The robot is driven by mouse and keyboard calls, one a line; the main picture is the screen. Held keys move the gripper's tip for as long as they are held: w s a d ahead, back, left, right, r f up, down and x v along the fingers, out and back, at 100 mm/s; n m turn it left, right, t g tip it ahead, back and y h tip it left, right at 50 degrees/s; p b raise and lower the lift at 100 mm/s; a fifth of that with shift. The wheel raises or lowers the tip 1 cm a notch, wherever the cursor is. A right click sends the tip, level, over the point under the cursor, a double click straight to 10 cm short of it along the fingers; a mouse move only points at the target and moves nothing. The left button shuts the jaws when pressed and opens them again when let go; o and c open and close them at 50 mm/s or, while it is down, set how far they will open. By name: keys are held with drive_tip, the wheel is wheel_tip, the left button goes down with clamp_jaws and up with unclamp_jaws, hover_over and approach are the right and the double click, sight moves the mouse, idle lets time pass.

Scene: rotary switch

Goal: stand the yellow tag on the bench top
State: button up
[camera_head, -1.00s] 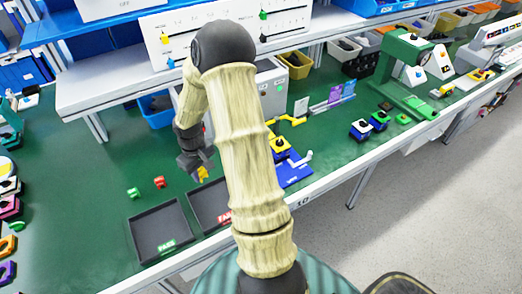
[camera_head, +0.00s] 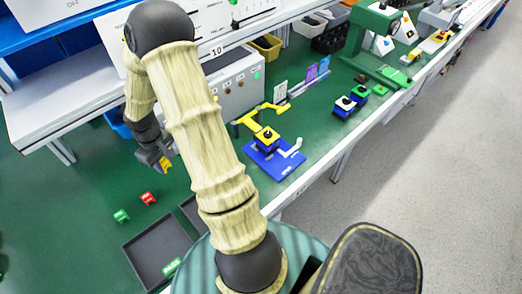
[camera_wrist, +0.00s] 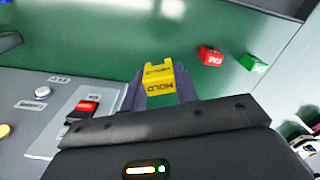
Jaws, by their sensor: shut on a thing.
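The yellow tag (camera_wrist: 158,75) reads HOLD and sits between the two fingers of my gripper (camera_wrist: 158,90) in the wrist view. My gripper is shut on it. In the head view the tag (camera_head: 166,163) shows as a small yellow piece at the tip of my gripper (camera_head: 160,158), over the green bench top (camera_head: 70,185). Whether it touches the bench is unclear. A red FAIL tag (camera_head: 147,198) and a green tag (camera_head: 121,216) stand on the bench left of and nearer than my gripper.
A black tray (camera_head: 160,247) with a green label lies at the front edge, a second one (camera_head: 192,208) partly hidden by my arm. A grey box with buttons (camera_head: 237,85) stands behind. A blue fixture (camera_head: 275,160) is to the right. Bench left of the tags is clear.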

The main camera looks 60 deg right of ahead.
hover_over(174, 184)
drive_tip(key=shift+s+f, duration=0.15)
drive_tip(key=shift+f, duration=3)
drive_tip(key=shift+f, duration=1.85)
drive_tip(key=shift+f, duration=0.1)
drive_tip(key=shift+f, duration=0.15)
drive_tip(key=o, duration=1)
